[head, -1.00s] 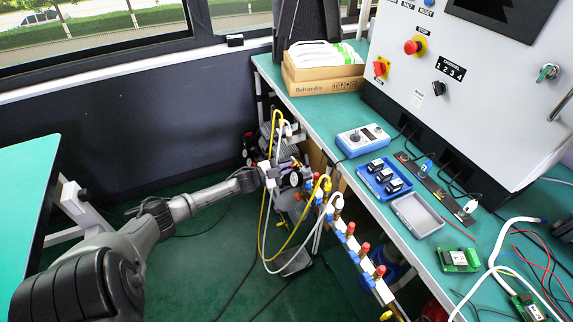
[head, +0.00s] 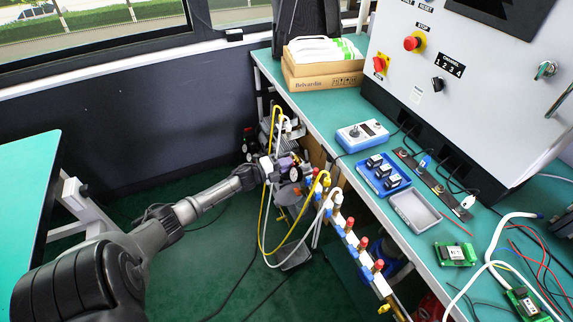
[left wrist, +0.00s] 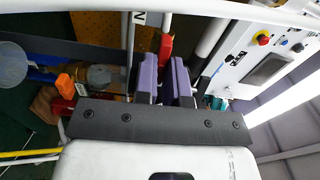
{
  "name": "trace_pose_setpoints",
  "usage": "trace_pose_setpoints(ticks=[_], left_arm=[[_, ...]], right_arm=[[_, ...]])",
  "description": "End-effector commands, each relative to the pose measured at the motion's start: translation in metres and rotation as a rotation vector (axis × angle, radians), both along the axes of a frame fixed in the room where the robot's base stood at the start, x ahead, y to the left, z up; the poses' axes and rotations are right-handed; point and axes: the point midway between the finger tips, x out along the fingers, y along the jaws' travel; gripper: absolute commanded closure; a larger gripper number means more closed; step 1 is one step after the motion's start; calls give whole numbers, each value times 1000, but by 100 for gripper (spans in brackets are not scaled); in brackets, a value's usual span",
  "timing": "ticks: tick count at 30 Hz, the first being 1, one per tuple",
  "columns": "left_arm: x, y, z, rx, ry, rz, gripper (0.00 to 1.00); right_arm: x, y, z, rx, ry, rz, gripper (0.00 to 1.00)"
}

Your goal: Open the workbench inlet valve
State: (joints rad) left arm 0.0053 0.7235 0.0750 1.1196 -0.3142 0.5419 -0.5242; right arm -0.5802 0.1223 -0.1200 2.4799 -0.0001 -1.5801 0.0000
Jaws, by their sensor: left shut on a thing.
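My left arm reaches from the lower left to the pipework beside the workbench. In the head view its gripper (head: 288,162) is small, among hoses and a round gauge (head: 295,175). In the left wrist view the purple fingers (left wrist: 165,80) are close together, shut on a narrow red handle (left wrist: 166,46) that shows between and beyond their tips. I take this handle to be part of the inlet valve; its body is hidden. My right gripper is not in view.
A row of red-capped blue fittings (head: 362,243) runs along the front of the green bench (head: 300,105). Yellow (head: 262,220) and white hoses loop close around the gripper. A grey control cabinet (head: 455,75) stands on the bench. The floor left of the hoses is open.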

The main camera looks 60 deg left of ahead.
Motion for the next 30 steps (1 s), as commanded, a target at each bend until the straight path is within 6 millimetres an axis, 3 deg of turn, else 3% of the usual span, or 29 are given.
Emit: trace_pose_setpoints(ticks=[21,22,30], left_arm=[[0,0,0,62,-8,-1,100],[0,0,0,62,-8,-1,87],[0,0,0,60,-7,0,64]], right_arm=[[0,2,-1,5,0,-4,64],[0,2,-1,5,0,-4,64],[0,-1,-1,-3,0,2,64]])
